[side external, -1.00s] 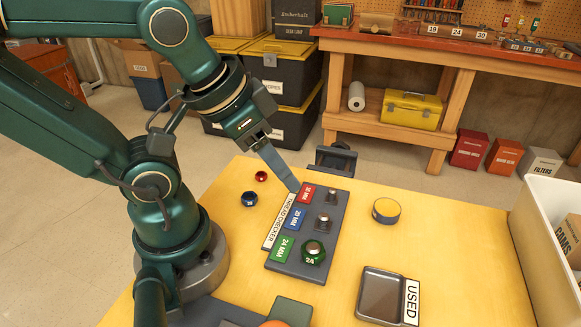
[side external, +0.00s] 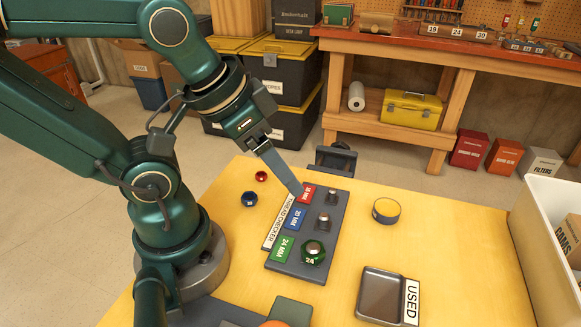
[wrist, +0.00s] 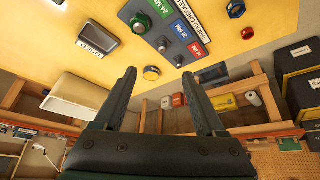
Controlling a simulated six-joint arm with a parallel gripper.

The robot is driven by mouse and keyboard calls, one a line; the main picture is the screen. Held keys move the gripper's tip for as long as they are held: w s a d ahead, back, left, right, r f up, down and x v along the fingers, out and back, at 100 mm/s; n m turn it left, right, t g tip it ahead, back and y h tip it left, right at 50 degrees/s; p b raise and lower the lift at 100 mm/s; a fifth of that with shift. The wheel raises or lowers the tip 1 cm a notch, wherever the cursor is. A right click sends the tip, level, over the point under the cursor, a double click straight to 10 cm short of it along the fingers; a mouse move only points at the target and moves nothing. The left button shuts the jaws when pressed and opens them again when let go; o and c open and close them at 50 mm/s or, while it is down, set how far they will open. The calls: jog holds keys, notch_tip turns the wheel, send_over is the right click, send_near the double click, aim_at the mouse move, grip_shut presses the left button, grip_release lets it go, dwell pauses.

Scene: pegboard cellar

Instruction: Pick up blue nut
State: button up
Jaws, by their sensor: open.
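The blue nut (side external: 249,199) lies on the yellow table left of the thread checker board; it also shows at the top right of the wrist view (wrist: 236,9). A smaller red nut (side external: 261,176) lies just behind it. A green nut (side external: 312,253) sits around the 24 mm post of the thread checker (side external: 298,266). My gripper (side external: 297,190) hangs over the far end of the board, near the red label, to the right of the blue nut. In the wrist view its two fingers (wrist: 160,100) are spread apart with nothing between them.
A round yellow-topped tin (side external: 386,211) and a dark tray marked USED (side external: 382,296) are to the right. A white bin (side external: 540,240) stands at the right edge. Table between the board and tin is clear.

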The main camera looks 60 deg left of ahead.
jog(key=m+g+y, duration=0.4)
jog(key=m+g, duration=0.2)
jog(key=m, duration=0.9)
send_over(253, 205)
jog(key=w+d, duration=0.1)
jog(key=f, duration=1)
jog(key=shift+d, duration=0.2)
jog(key=shift+s+a+f+g, duration=0.1)
jog(key=shift+s+f+g, duration=0.1)
jog(key=shift+f+g, duration=0.2)
jog(key=shift+x, duration=2.45)
grip_shut()
